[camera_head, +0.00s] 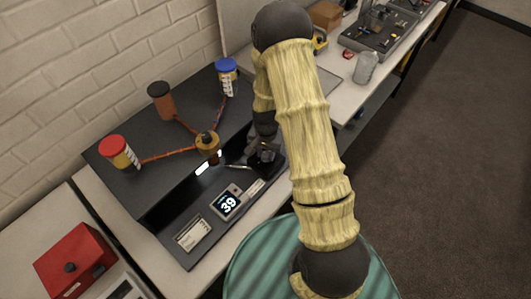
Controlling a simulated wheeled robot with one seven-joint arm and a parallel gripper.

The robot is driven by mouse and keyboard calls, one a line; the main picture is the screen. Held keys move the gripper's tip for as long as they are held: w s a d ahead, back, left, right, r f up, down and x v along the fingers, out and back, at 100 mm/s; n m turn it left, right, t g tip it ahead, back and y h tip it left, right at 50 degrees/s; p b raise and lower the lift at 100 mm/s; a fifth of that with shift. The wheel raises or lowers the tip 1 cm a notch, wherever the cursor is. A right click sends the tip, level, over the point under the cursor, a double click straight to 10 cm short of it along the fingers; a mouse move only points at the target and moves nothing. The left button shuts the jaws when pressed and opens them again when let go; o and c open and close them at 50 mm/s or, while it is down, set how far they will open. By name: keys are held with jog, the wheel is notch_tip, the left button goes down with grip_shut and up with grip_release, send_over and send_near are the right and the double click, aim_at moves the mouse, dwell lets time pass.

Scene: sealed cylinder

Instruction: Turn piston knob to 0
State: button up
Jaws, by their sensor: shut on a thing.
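A dark apparatus (148,190) stands on the bench against the brick wall. A small display (227,203) on its front ledge reads 39. A brown cylindrical fitting (207,142) sits at the middle of its top edge, with tubes running out to several vessels. My gripper (256,160) is low at the right part of the apparatus front, just right of a bright slot. It is shut on what appears to be the piston knob, which the fingers and wrist mostly hide. The knob's angle and markings cannot be read.
Red-topped (119,151), brown (160,99) and blue-topped (227,76) vessels stand on the apparatus. A printed card (192,234) lies on the ledge. A red box (74,262) is at lower left. A teal round surface (258,262) is below. Open floor lies right.

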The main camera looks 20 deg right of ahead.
aim_at(266, 154)
jog(key=n+b, duration=0.1)
jog(key=n, duration=0.8)
jog(key=shift+b, duration=0.3)
jog(key=n, duration=0.4)
jog(key=shift+n, duration=0.3)
jog(key=shift+n+p, duration=0.3)
jog(key=shift+n, duration=1.9)
jog(key=o, duration=1)
jog(key=shift+c, duration=0.2)
jog(key=shift+r, duration=0.15)
notch_tip(266, 154, up, 17)
jog(key=shift+b, duration=0.35)
jog(key=shift+r, duration=0.1)
